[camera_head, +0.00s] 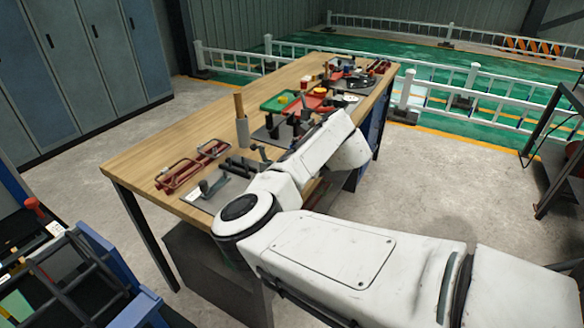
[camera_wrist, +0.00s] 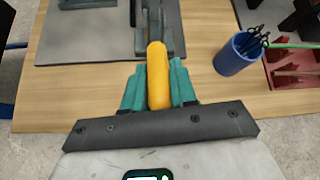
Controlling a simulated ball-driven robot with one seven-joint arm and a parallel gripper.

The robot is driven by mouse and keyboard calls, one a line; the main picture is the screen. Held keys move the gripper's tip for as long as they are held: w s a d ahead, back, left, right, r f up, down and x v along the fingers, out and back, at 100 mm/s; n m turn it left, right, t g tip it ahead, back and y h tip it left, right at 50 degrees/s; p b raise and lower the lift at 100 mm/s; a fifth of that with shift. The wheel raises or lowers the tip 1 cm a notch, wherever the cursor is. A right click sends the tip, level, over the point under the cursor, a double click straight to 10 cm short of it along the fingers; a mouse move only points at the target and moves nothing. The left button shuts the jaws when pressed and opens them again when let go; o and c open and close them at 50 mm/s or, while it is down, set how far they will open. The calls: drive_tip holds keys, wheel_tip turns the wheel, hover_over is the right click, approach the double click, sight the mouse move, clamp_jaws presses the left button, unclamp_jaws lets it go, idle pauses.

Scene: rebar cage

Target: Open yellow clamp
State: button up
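The yellow clamp's rounded handle (camera_wrist: 157,72) points toward me in the wrist view, with its grey metal body (camera_wrist: 152,28) beyond it on a dark plate (camera_wrist: 90,46). My gripper's teal fingers (camera_wrist: 158,90) lie close against both sides of the handle, and they look shut on it. The handle's near end is between the fingers. In the head view my white arm reaches over the table, and my gripper and the yellow handle are hidden or too small to make out.
A blue cup (camera_wrist: 232,58) with dark tools and a red tray (camera_wrist: 290,68) stand to the right in the wrist view. On the wooden table (camera_head: 150,150) are red clamps (camera_head: 185,172), a green tray (camera_head: 280,100) and an upright wooden-handled tool (camera_head: 241,120). The table's left part is bare.

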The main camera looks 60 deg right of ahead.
drive_tip(key=o, duration=0.4)
drive_tip(key=shift+f, duration=0.1)
drive_tip(key=shift+s, duration=0.15)
drive_tip(key=v, duration=1)
drive_tip(key=shift+s+r, duration=0.2)
drive_tip(key=shift+s, duration=0.05)
drive_tip(key=s+f+n+g+h, duration=0.2)
drive_tip(key=s+f+n+g, duration=0.15)
drive_tip(key=s+n, duration=0.35)
drive_tip(key=s+a+f+n+g, duration=0.2)
drive_tip(key=s+a+f+n, duration=0.2)
drive_tip(key=a+f+n, duration=0.2)
drive_tip(key=s+a+f+n+g+y, duration=0.1)
drive_tip(key=s+a+f+n, duration=0.4)
drive_tip(key=a+n, duration=0.6)
drive_tip(key=s+a+f+n+g, duration=0.3)
drive_tip(key=s+a+f+n, duration=0.2)
drive_tip(key=a, duration=0.8)
wheel_tip(320, 180, down, 3)
drive_tip(key=shift+a+f+n+y, duration=0.15)
drive_tip(key=shift+n+y, duration=0.25)
drive_tip(key=shift+n, duration=1.7)
